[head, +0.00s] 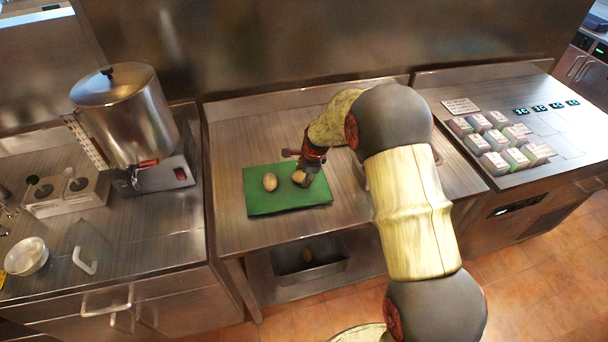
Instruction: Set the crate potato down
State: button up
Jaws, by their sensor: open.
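A green cutting board (262,205) lies on the steel worktable. One tan potato (270,181) rests on it, clear of my gripper. A second potato (299,176) is on the board right at my gripper (305,181), which is open and low over the board's right part. The gripper partly hides this potato, and I cannot tell whether the fingers touch it. A dark crate (325,270) sits on the shelf below the table, with a potato (307,254) inside it.
A large steel pot (125,105) with a red-handled tap stands on the left counter beside white-grey holders (65,190) and a metal bowl (26,256). Several labelled containers (495,140) stand on the right counter. Bare table (235,140) surrounds the board.

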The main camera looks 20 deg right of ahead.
jog(key=s+r+n, duration=0.1)
jog(key=s+r, duration=0.2)
jog(key=r, duration=0.3)
jog(key=s+r+n+p, duration=0.1)
jog(key=s+r, duration=0.2)
jog(key=r, duration=0.3)
jog(key=s+r+n, duration=0.1)
jog(key=s+r, duration=0.1)
jog(key=r, duration=0.4)
jog(key=s+r+n, duration=0.6)
jog(key=s+r, duration=0.3)
jog(key=s, duration=0.3)
jog(key=s+r+n, duration=0.1)
jog(key=s+n, duration=0.4)
jog(key=s, duration=0.5)
jog(key=s+r+n+t, duration=0.1)
jog(key=s+r+n, duration=0.1)
jog(key=s+n, duration=0.4)
jog(key=s, duration=0.4)
jog(key=shift+s+a+r+t+h, duration=0.2)
jog(key=shift+a+r+t+h, duration=0.1)
jog(key=shift+h, duration=0.1)
notch_tip(320, 180, down, 7)
jog(key=b, duration=0.6)
jog(key=shift+b, duration=0.4)
jog(key=shift+f, duration=0.1)
